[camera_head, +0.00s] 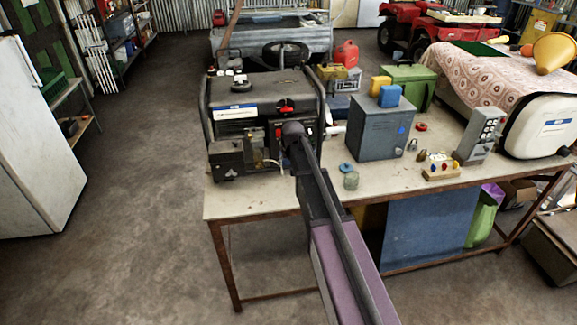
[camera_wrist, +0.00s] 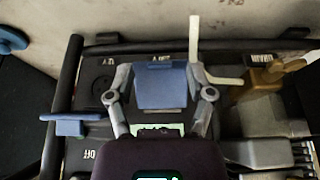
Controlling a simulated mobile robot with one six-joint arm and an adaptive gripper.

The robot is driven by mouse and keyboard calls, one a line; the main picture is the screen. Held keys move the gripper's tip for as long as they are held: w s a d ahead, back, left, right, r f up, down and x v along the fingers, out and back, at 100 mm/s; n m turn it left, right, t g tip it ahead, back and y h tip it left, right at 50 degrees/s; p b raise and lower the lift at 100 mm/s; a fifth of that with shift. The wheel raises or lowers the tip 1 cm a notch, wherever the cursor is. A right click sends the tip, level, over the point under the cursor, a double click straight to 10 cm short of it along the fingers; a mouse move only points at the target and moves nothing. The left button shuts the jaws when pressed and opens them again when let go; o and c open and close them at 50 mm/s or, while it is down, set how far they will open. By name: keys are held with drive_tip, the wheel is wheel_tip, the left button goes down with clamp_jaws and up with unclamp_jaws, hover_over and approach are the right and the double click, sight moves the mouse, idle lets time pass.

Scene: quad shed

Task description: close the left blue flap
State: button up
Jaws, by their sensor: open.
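A black generator (camera_head: 255,115) stands at the left end of the workbench. My gripper (camera_head: 293,130) is at its front panel, at the right side. In the wrist view my gripper (camera_wrist: 160,72) is open, its fingers spread on both sides of a broad blue flap (camera_wrist: 160,88). I cannot tell whether they touch it. A second blue flap (camera_wrist: 70,124) shows at the left of that view as a thin bar with a short tab. The panel lettering there is upside down. I cannot make out either flap in the head view, where my gripper covers part of the panel.
A white lever (camera_wrist: 196,45) sits close beside my gripper, with a brass-coloured fitting (camera_wrist: 265,80) beyond it. On the workbench (camera_head: 260,195), a grey metal box (camera_head: 380,128), a small jar (camera_head: 351,181) and a blue cap (camera_head: 346,167) stand right of the generator.

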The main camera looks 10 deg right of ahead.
drive_tip(key=shift+w+f, duration=0.1)
drive_tip(key=shift+f, duration=0.05)
clamp_jaws()
drive_tip(key=shift+f+b, duration=0.15)
drive_tip(key=shift+b, duration=0.15)
drive_tip(key=f+t+b, duration=0.1)
drive_tip(key=b, duration=0.1)
drive_tip(key=t+b, duration=0.2)
drive_tip(key=f+t+b, duration=0.1)
drive_tip(key=b, duration=0.1)
drive_tip(key=shift+w+f+t, duration=0.3)
drive_tip(key=t+b, duration=0.1)
drive_tip(key=b, duration=0.1)
drive_tip(key=w+t+b, duration=0.1)
drive_tip(key=b, duration=0.1)
drive_tip(key=shift+f+t, duration=0.3)
drive_tip(key=shift+f, duration=0.1)
drive_tip(key=shift+w+t+b, duration=0.4)
drive_tip(key=shift+t+b, duration=0.4)
drive_tip(key=shift+b, duration=0.65)
